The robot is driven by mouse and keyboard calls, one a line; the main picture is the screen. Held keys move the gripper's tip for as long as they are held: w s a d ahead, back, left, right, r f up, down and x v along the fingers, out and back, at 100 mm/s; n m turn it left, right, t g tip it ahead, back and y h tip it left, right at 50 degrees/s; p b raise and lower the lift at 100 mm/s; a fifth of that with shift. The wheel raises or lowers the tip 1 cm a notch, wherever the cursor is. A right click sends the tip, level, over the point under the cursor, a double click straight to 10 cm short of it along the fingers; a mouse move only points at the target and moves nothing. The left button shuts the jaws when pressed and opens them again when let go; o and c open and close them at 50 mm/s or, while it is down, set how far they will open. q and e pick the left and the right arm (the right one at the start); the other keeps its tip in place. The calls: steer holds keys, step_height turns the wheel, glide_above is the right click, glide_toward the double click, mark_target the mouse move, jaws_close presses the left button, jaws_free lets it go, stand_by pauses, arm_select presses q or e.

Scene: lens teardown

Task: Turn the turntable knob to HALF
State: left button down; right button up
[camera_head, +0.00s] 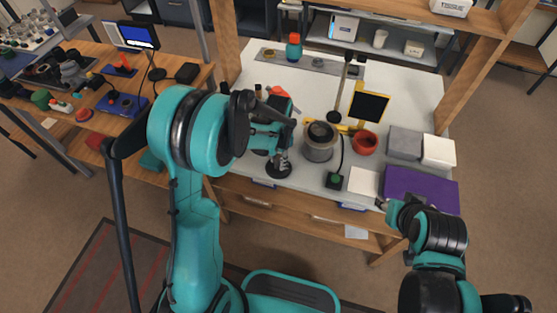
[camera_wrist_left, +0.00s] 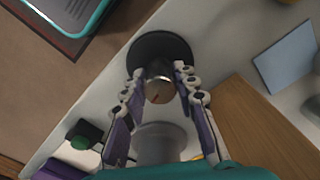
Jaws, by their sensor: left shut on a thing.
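The turntable knob (camera_wrist_left: 158,90) is a small metallic knob with a reddish mark on its face, on a round black base (camera_wrist_left: 158,48). The base (camera_head: 278,170) stands near the front edge of the workbench in the head view. My left gripper (camera_wrist_left: 160,82) is shut on the knob, with a finger on each side of it. In the head view my left gripper (camera_head: 281,154) is above the base and partly hides the knob. I cannot read any setting labels. My right gripper (camera_head: 382,203) is by the bench's front right edge; its fingers are too small to judge.
A grey cylinder (camera_head: 319,150) with a dark top stands right of the knob. Beyond it are a red bowl (camera_head: 364,143) and a small dark screen (camera_head: 369,106). A green button box (camera_head: 334,181), a white square (camera_head: 363,182) and a purple mat (camera_head: 421,187) line the front edge.

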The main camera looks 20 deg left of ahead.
arm_select(q)
steer(key=shift+m, duration=1.2)
steer(key=c, duration=1.2)
jaws_free()
steer(key=shift+r, duration=0.1)
step_height(320, 180, up, 12)
steer(key=shift+f, duration=0.1)
